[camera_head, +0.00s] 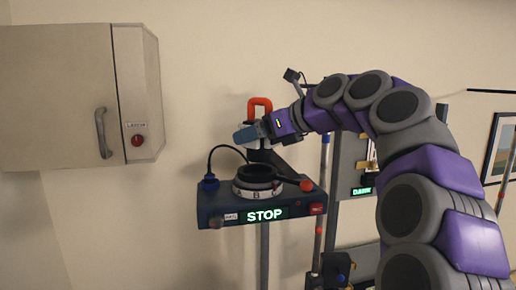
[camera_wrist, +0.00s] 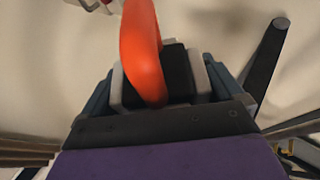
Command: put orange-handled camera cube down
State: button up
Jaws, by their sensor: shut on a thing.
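The camera cube's orange handle (camera_head: 260,103) stands up above my gripper (camera_head: 254,132) in the head view. In the wrist view the orange handle (camera_wrist: 142,50) rises in front of the dark cube body (camera_wrist: 178,72), which sits between the jaws of my gripper (camera_wrist: 165,82). My gripper is shut on the cube. It holds the cube above the round ring mount (camera_head: 258,178) on the dark blue station with a lit STOP sign (camera_head: 265,215). Most of the cube's body is hidden by the gripper in the head view; I cannot tell whether it touches anything below.
A red-knobbed lever (camera_head: 306,185) lies at the right of the ring, and a blue-capped cable (camera_head: 209,182) at its left. A wall cabinet (camera_head: 60,98) hangs at the left. A second station with a lit sign (camera_head: 362,190) stands behind my arm at the right.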

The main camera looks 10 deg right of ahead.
aim_at(256, 148)
jog(key=shift+s+a+f, duration=0.1)
jog(key=shift+f, duration=0.05)
jog(key=f, duration=0.1)
jog(key=a+f+b, duration=0.1)
jog(key=f, duration=0.1)
jog(key=shift+d+f, duration=0.1)
jog(key=shift+d, duration=0.05)
jog(key=shift+d+f, duration=0.15)
jog(key=shift+d, duration=0.05)
jog(key=o, duration=1.1)
jog(key=shift+o, duration=0.2)
jog(key=shift+f, duration=0.1)
jog(key=shift+a, duration=0.1)
jog(key=shift+r, duration=0.2)
